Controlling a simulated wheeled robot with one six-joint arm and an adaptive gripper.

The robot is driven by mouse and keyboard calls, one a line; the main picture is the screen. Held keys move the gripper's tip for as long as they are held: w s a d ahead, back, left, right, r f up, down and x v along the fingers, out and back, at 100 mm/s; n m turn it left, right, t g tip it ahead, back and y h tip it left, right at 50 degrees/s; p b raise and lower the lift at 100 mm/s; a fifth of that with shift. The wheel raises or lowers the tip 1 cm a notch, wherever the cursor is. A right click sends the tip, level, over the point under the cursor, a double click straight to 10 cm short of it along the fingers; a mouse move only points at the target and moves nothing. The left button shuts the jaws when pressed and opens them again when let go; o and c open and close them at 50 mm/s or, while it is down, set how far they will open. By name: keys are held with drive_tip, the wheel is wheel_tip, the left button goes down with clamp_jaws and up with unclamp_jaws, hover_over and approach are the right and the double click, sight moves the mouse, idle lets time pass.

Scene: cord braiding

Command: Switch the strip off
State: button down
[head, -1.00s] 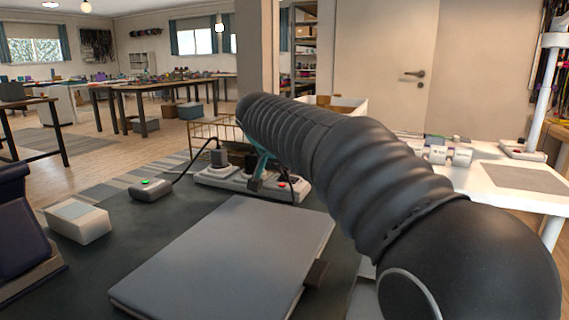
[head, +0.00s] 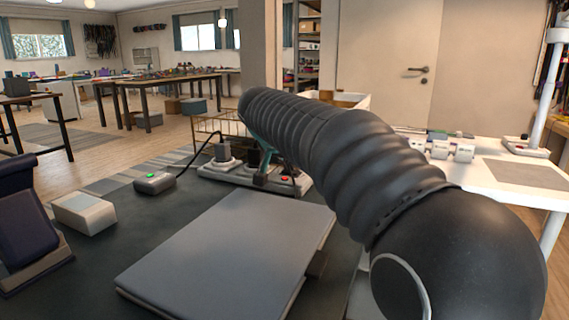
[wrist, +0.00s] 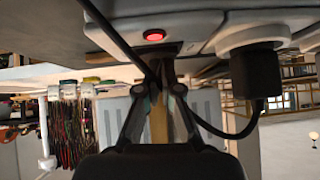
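The power strip (head: 222,172) is white and lies at the far edge of the dark table. A round red light or switch (head: 285,179) glows at its right end; in the wrist view the red switch (wrist: 154,35) shows on the strip's edge (wrist: 195,12). My gripper (head: 261,178) points down at the strip, just left of the red switch. In the wrist view the gripper (wrist: 164,68) has its fingertips together close to the switch, with no object seen between them. Whether the tips touch the strip is unclear.
Dark plugs (head: 224,152) stand in the strip, and a black cord (wrist: 218,132) hangs close by. A white table (head: 500,199) stands at the right.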

sight(294, 173)
drive_tip(key=shift+s+d+f, duration=0.15)
drive_tip(key=shift+d, duration=0.25)
drive_tip(key=shift+r, duration=0.35)
drive_tip(key=r+p, duration=0.3)
drive_tip(key=r, duration=0.1)
drive_tip(key=shift+d+r, duration=0.1)
drive_tip(key=shift+d, duration=0.15)
drive_tip(key=v, duration=0.9)
drive_tip(key=shift+s, duration=0.45)
